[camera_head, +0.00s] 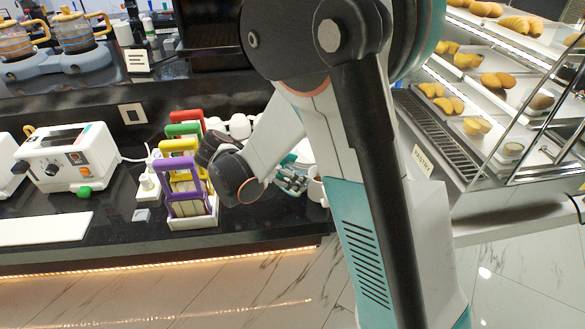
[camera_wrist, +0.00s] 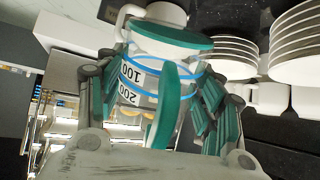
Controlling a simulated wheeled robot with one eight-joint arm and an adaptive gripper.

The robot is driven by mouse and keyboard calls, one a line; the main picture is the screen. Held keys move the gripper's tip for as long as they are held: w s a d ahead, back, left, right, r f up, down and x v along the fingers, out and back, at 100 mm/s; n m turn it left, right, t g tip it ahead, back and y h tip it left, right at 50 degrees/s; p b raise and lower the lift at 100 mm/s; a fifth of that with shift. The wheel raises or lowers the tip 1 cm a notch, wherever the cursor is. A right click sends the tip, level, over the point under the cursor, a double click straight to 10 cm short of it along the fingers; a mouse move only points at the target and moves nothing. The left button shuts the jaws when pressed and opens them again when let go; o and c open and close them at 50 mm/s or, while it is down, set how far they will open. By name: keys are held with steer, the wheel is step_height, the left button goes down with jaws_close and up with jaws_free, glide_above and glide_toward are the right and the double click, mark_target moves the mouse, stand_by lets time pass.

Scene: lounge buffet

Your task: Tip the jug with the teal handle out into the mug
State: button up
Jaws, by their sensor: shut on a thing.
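The jug (camera_wrist: 150,92) is clear, with blue bands, black numbers, a teal rim and a teal handle (camera_wrist: 168,105) facing the wrist camera. My gripper (camera_wrist: 160,85) is shut on it, with one teal-padded finger on each side. In the head view my gripper (camera_head: 291,181) is over the right part of the counter, partly behind my arm, and the jug is mostly hidden. A white mug (camera_wrist: 162,12) shows just beyond the jug's rim in the wrist view, partly cut off. I cannot tell whether anything is flowing from the jug.
A plate stack (camera_wrist: 292,42) and a white cup (camera_wrist: 268,98) stand to the right in the wrist view. In the head view, a rack with coloured handles (camera_head: 190,222) is left of my gripper, a white appliance (camera_head: 65,158) farther left, and a pastry case (camera_head: 480,160) right.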

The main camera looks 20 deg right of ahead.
mark_target(298, 155)
steer(key=shift+r+y+p, duration=0.45)
steer(key=shift+y+p, duration=0.25)
steer(key=shift+p, duration=0.1)
steer(key=shift+d+y+p, duration=0.1)
steer(key=shift+y+p, duration=0.7)
steer(key=shift+y, duration=0.3)
steer(key=shift+d+r+y+p, duration=0.3)
steer(key=shift+r+y+p, duration=0.1)
steer(key=shift+y+p, duration=0.35)
steer(key=shift+w+a, duration=0.1)
steer(key=y, duration=0.1)
steer(key=d+r+y+p, duration=0.1)
steer(key=y, duration=0.1)
steer(key=shift+d+g+p, duration=0.2)
steer(key=shift+g+p, duration=0.1)
steer(key=shift+g, duration=0.1)
steer(key=shift+r+y, duration=0.2)
steer(key=shift+y, duration=0.25)
